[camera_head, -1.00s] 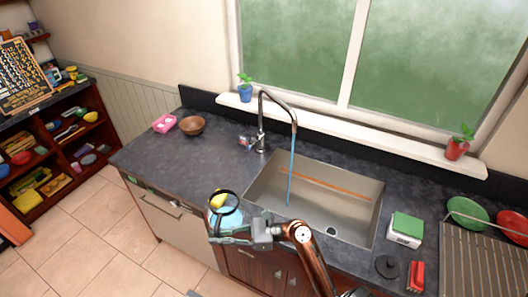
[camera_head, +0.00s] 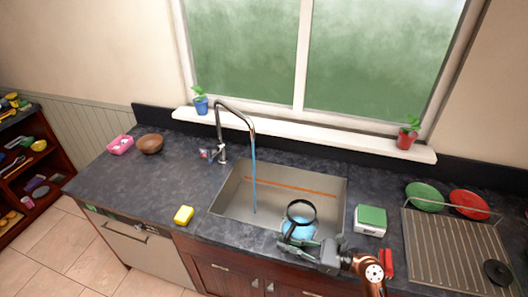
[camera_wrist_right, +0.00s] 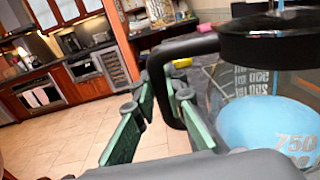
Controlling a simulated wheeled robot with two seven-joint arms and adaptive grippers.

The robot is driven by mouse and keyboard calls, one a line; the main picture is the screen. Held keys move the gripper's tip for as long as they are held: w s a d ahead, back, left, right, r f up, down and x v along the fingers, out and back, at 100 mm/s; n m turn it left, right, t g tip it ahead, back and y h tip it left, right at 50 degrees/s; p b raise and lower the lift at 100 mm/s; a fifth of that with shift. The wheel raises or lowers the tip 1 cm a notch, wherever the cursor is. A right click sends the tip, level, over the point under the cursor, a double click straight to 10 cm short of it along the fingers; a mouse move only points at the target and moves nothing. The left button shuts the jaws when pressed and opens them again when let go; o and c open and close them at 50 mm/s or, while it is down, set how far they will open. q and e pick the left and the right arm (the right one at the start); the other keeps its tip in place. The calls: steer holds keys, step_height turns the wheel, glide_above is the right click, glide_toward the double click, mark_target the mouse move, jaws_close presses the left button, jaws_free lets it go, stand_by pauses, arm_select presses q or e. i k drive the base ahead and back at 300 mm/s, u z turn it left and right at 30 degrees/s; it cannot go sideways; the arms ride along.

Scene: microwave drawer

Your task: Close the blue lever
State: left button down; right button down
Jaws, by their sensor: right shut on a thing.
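The faucet (camera_head: 219,135) stands behind the sink (camera_head: 225,197), and a blue stream of water runs from its spout. A small fitting with blue and red parts (camera_head: 206,154) is at the left of the faucet's base; its blue lever's position is too small to tell. My right gripper (camera_head: 290,242) is shut on the black handle of a clear jug (camera_head: 299,228) with a black rim and blue contents, at the sink's front right. In the right wrist view the jug (camera_wrist_right: 265,125) shows printed marks, and the green fingers are at its handle (camera_wrist_right: 170,85). My left gripper is out of view.
A green and white box (camera_head: 371,220), a red item (camera_head: 387,263) and a dish rack (camera_head: 455,250) are at the right. Counter left of the faucet is mostly clear.

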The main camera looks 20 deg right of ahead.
mark_target(210, 160)
steer(key=z, duration=0.35)
steer(key=i, duration=1)
